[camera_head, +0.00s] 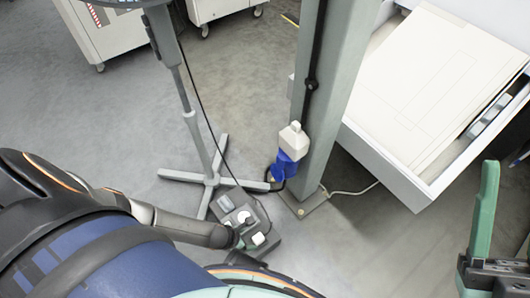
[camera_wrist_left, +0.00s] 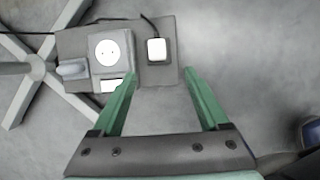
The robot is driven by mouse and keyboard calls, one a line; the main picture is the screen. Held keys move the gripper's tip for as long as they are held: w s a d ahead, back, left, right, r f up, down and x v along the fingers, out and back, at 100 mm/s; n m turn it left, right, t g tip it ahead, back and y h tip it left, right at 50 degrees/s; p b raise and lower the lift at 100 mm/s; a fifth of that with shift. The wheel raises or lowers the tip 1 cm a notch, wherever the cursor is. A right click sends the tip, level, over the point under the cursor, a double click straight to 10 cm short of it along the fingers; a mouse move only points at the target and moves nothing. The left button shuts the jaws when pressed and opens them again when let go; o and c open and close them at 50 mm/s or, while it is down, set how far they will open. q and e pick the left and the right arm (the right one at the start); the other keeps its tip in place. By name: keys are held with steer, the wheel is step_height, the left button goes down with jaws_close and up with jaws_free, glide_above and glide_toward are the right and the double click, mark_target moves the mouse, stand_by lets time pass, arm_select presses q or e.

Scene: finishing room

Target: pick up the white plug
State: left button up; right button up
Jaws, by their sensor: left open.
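The white plug (camera_wrist_left: 156,49) is a small white square block with a dark cable, seated on a grey power strip (camera_wrist_left: 154,80) on the floor. In the head view the white plug (camera_head: 258,239) shows at the near right of the strip (camera_head: 228,217). My left gripper (camera_wrist_left: 160,73) is open. The plug lies just beyond its fingertips, in line with the gap, and the fingers do not touch it. In the head view my left gripper (camera_head: 240,240) is mostly hidden by its own arm.
A round white socket piece (camera_wrist_left: 107,52) and a grey plug (camera_wrist_left: 72,68) sit left of the white plug. A stand with a crossed base (camera_head: 210,180) is behind the strip.

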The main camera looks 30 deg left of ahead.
mark_target(258, 238)
arm_select(q)
steer(key=b+x, duration=0.4)
steer(key=x, duration=0.2)
steer(key=shift+w+d+f+b, duration=0.1)
steer(key=shift+d+f+b, duration=0.1)
steer(key=shift+f+b, duration=0.1)
steer(key=b+x, duration=0.2)
steer(key=x, duration=0.1)
steer(key=w+b+x, duration=0.1)
steer(key=b+x, duration=0.1)
steer(key=shift+w+a+f+b, duration=0.15)
steer(key=shift+f+b, duration=0.1)
steer(key=shift+b, duration=0.15)
arm_select(e)
step_height(258, 238, down, 11)
steer(key=a, duration=0.1)
steer(key=shift+w+r+g, duration=0.15)
steer(key=shift+r+g, duration=0.05)
steer(key=shift+g, duration=0.1)
arm_select(q)
steer(key=shift+c, duration=0.3)
arm_select(e)
steer(key=shift+a, duration=0.1)
arm_select(q)
jaws_close()
